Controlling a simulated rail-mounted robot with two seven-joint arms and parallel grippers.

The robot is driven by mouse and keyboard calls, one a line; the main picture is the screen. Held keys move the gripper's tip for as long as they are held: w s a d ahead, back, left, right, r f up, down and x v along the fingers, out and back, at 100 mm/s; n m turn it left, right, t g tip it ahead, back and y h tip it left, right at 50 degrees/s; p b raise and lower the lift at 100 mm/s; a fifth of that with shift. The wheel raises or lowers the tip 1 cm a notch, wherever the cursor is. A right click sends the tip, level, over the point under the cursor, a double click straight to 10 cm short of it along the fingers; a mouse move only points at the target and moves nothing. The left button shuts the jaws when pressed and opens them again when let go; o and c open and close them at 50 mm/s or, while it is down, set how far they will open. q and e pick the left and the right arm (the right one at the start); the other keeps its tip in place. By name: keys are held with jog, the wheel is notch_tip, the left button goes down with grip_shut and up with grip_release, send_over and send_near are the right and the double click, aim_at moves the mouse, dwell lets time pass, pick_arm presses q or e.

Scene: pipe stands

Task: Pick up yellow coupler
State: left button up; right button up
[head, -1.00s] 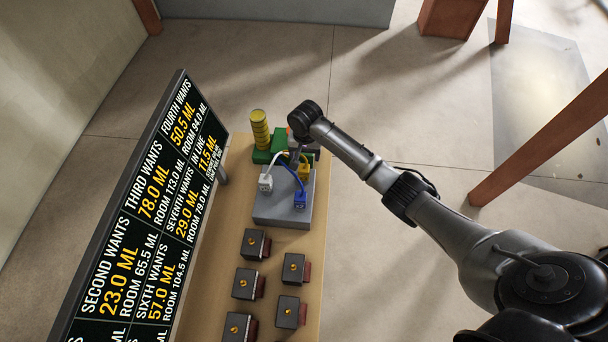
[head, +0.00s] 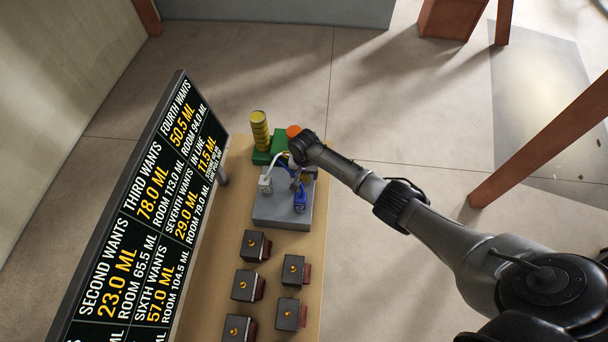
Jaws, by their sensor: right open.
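A grey block (head: 268,214) on the wooden table holds small couplers with hoses. A white coupler (head: 265,184) stands at its left and a blue coupler (head: 300,200) at its right. The yellow coupler is hidden behind my right wrist and gripper; it showed near the block's back right earlier. My right gripper (head: 297,183) points down over the back right of the block, just behind the blue coupler. It is open. Whether it touches a coupler or hose cannot be told. My left gripper is out of view.
Behind the block are a green base (head: 263,156), a yellow ribbed cylinder (head: 260,130) and an orange round top (head: 293,131). Several dark boxes with brass knobs (head: 256,245) fill the table's front. A large display board (head: 150,215) stands along the left.

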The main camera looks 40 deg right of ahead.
jog(key=shift+f, duration=0.15)
jog(key=shift+c, duration=0.3)
jog(key=c, duration=0.9)
jog(key=shift+c, duration=0.2)
